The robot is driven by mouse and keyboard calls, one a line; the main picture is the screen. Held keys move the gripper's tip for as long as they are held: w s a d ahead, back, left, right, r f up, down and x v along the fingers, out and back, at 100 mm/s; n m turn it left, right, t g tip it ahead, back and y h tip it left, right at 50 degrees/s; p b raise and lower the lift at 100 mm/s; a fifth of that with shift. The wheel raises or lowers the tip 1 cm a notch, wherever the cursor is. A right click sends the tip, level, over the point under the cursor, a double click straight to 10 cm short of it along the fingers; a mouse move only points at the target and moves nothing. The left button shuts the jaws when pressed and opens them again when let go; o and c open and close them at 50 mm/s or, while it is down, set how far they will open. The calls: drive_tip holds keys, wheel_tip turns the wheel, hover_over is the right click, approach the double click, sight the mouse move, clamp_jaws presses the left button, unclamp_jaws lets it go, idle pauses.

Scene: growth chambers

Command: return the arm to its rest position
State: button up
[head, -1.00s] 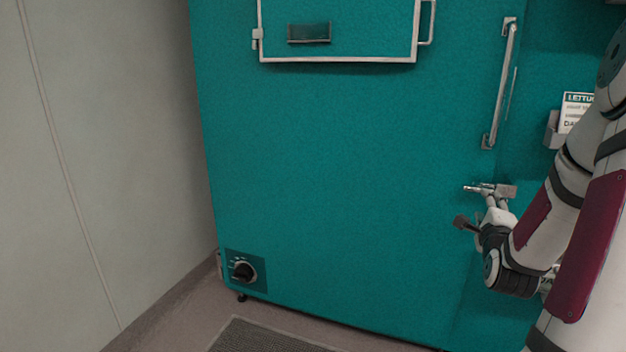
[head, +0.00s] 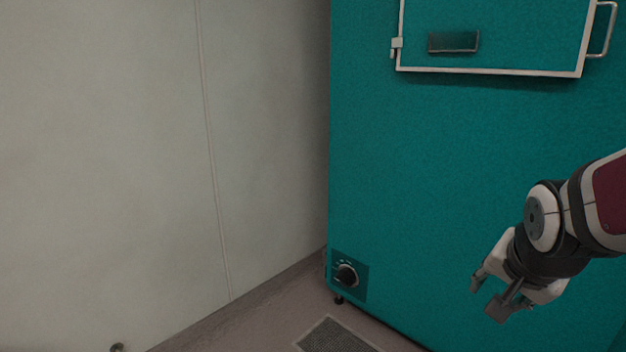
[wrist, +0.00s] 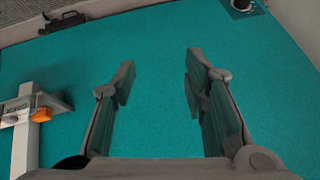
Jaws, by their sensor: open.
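My gripper (head: 487,297) is at the right of the head view, in front of the lower part of a teal growth chamber (head: 430,180). Its fingers point down and to the left. In the wrist view my gripper (wrist: 160,75) shows two fingers spread wide apart. Only the teal surface (wrist: 150,40) shows between them, so it is open and holds nothing. My arm comes in from the right edge of the head view.
A pale wall (head: 130,150) fills the left. The chamber has a framed hatch (head: 490,72) above and a black dial (head: 346,275) low on its left. A grey floor mat (head: 335,338) lies in front. The wrist view shows a latch with an orange part (wrist: 41,114).

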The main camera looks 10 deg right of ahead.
drive_tip(key=s+a+r+n+g+y, duration=0.1)
drive_tip(key=s+a+n+g+y, duration=0.15)
drive_tip(key=s+a+n, duration=0.65)
drive_tip(key=s+a+r+n+g+y, duration=0.1)
drive_tip(key=s+a+n+g, duration=0.15)
drive_tip(key=s+a, duration=0.75)
drive_tip(key=s+d+r+t+p, duration=0.1)
drive_tip(key=d+r+p, duration=0.1)
drive_tip(key=r+p, duration=1.2)
drive_tip(key=s+d+r+t+p, duration=0.2)
drive_tip(key=r+p, duration=1.2)
drive_tip(key=r, duration=0.2)
drive_tip(key=shift+d+p, duration=0.35)
drive_tip(key=shift+d, duration=0.05)
